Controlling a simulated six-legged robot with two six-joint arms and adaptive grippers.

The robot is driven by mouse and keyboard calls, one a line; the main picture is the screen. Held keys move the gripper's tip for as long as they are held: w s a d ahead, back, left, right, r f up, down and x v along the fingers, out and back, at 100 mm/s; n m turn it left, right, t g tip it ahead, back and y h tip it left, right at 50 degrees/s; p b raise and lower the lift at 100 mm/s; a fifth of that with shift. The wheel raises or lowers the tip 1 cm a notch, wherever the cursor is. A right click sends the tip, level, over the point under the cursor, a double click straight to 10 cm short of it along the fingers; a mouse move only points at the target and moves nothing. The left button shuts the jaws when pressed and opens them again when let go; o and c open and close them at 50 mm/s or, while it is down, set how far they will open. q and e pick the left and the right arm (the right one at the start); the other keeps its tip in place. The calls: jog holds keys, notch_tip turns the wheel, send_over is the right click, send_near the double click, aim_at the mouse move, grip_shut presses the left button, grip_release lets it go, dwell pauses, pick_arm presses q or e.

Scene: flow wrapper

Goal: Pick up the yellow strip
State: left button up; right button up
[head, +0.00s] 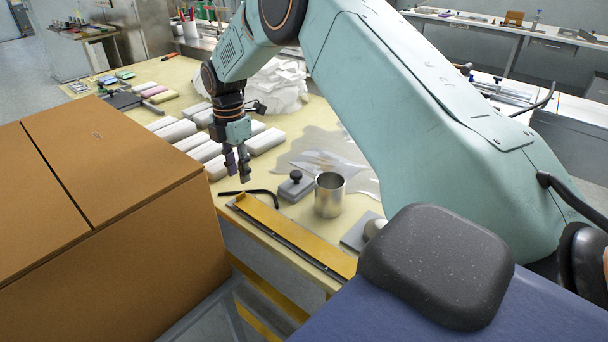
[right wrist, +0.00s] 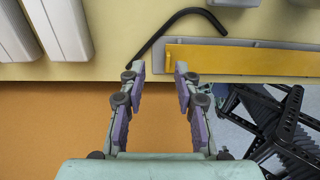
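The yellow strip (head: 300,240) is long and flat and lies along the front edge of the table, next to a dark bar. In the right wrist view the yellow strip (right wrist: 245,64) runs from the middle to the right edge, with grey along its upper side. My right gripper (head: 238,176) points down above the table's front edge, near the strip's left end. In the right wrist view my right gripper (right wrist: 158,69) is open, with nothing between its fingers. Its tips appear just left of the strip's end. My left gripper is not in view.
A black bent rod (head: 250,192) lies behind the strip's left end. A grey block with a knob (head: 296,188) and a metal cup (head: 329,196) stand behind the strip. Several white packs (head: 205,151) lie farther back. A large brown box (head: 100,205) stands at the left.

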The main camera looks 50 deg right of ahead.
aim_at(242, 198)
jog(key=shift+s+a+f, duration=0.3)
jog(key=shift+s+a, duration=0.1)
jog(key=shift+a, duration=0.1)
jog(key=shift+s+a+f, duration=0.25)
jog(key=shift+s+a, duration=0.15)
jog(key=shift+a, duration=0.05)
jog(key=f, duration=0.2)
jog(key=d+f+b, duration=0.1)
jog(key=f, duration=0.1)
jog(key=shift+w+f, duration=0.15)
jog(key=shift+w, duration=0.05)
jog(key=shift+s+a+r, duration=0.2)
jog(key=shift+a+r, duration=0.2)
jog(key=shift+c, duration=0.3)
jog(key=shift+w+d+f, duration=0.15)
jog(key=shift+d+f, duration=0.15)
jog(key=shift+d, duration=0.05)
jog(key=c, duration=0.5)
jog(key=shift+c, duration=0.5)
jog(key=shift+a+r, duration=0.15)
jog(key=shift+r, duration=0.05)
grip_shut()
